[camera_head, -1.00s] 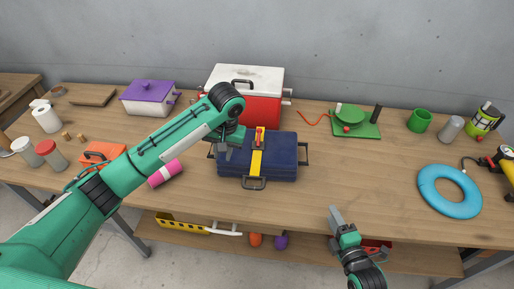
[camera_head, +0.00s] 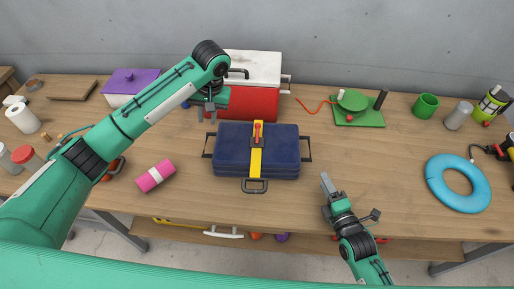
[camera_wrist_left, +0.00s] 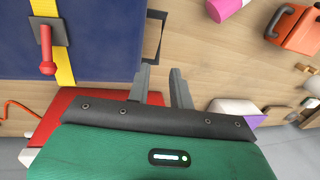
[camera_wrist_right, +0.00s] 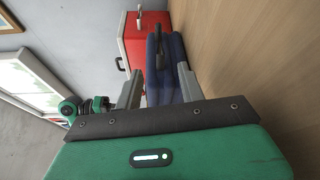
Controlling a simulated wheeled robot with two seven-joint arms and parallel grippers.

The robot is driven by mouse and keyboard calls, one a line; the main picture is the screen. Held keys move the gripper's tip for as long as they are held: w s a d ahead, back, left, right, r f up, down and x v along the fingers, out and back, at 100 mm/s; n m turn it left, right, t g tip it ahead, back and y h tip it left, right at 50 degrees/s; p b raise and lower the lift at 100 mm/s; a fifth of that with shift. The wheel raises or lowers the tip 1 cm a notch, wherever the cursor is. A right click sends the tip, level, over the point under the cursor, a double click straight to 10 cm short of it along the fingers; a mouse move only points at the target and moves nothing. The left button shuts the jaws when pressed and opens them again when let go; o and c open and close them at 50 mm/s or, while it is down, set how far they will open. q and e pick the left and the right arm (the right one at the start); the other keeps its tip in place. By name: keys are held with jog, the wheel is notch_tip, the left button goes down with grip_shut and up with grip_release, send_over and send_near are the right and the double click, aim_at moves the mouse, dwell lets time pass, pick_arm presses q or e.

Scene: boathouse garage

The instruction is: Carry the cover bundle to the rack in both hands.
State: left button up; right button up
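The cover bundle (camera_head: 280,164) is a navy-blue folded block with a yellow strap, a red buckle lever and dark handles at its left, right and front. It lies flat on the workbench; it also shows in the left wrist view (camera_wrist_left: 98,45) and right wrist view (camera_wrist_right: 164,65). My left gripper (camera_head: 210,112) is open and empty, above the bench by the bundle's back left corner. One side handle shows close ahead of its fingers in the left wrist view. My right gripper (camera_head: 325,182) is open and empty, right of the bundle's front right corner. I cannot make out a rack.
A red cooler with a white lid (camera_head: 253,103) stands right behind the bundle. A pink roll (camera_head: 155,176) lies to its left. A green tray (camera_head: 360,117) and blue ring (camera_head: 458,181) lie to the right. Bare bench (camera_head: 385,165) lies between bundle and ring.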

aim_at(205, 141)
pick_arm(q)
jog(key=a+f, duration=0.1)
jog(key=f, duration=0.3)
jog(key=a+f, duration=0.1)
jog(key=f, duration=0.8)
jog(key=shift+a+f, duration=0.3)
jog(key=shift+a, duration=0.1)
pick_arm(e)
jog(key=x, duration=1.4)
jog(key=shift+f, duration=0.1)
pick_arm(q)
jog(key=c, duration=0.3)
pick_arm(e)
jog(key=c, duration=0.3)
pick_arm(q)
grip_shut()
pick_arm(e)
grip_shut()
jog(key=shift+s+f, duration=0.1)
pick_arm(q)
jog(key=shift+w+r, duration=0.15)
jog(key=shift+r, duration=0.1)
pick_arm(e)
jog(key=shift+r, duration=0.25)
